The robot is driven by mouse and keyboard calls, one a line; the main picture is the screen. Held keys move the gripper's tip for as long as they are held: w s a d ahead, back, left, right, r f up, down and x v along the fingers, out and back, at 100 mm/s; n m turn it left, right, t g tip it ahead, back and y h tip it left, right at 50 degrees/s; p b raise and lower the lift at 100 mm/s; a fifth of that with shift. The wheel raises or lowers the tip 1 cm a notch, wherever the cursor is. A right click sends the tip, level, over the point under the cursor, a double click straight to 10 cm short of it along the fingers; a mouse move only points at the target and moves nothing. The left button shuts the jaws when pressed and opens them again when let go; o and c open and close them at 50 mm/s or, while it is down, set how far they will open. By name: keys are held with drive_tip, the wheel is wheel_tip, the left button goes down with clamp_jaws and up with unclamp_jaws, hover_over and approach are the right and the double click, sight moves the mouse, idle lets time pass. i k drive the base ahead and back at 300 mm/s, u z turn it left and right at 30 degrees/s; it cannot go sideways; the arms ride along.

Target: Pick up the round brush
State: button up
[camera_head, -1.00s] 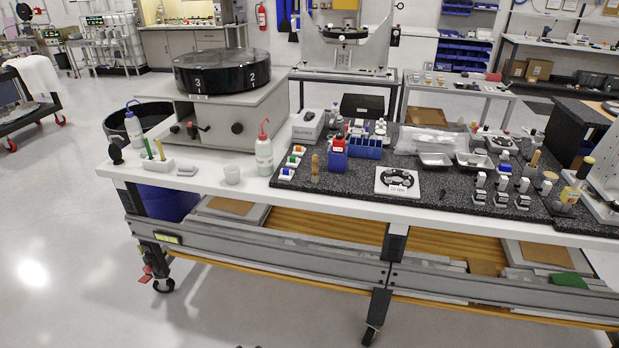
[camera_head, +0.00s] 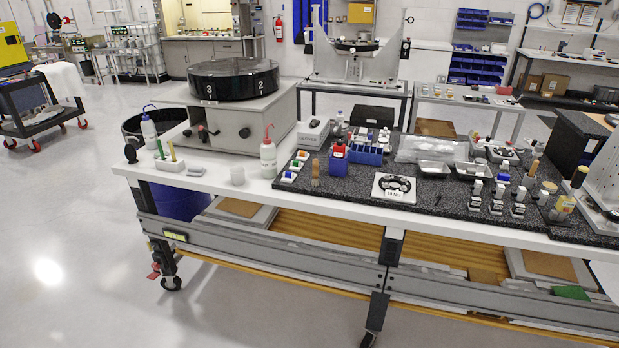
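I cannot tell for sure which item is the round brush. A small upright tool with a wooden-coloured handle (camera_head: 315,171) stands on the dark speckled mat, left of the blue and red containers, and may be a brush. A dark rounded item (camera_head: 130,153) at the table's left end is another candidate, too small to make out. A wooden-handled item (camera_head: 535,167) also stands at the right of the mat. My gripper is not in view.
The white-topped table (camera_head: 220,180) spans the view. A mirror mount (camera_head: 398,187) lies mid-mat. Floor (camera_head: 80,230) in front-left is clear.

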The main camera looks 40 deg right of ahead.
sight(315, 183)
drive_tip(key=z, duration=0.15)
drive_tip(key=i, duration=0.95)
drive_tip(key=u, duration=0.05)
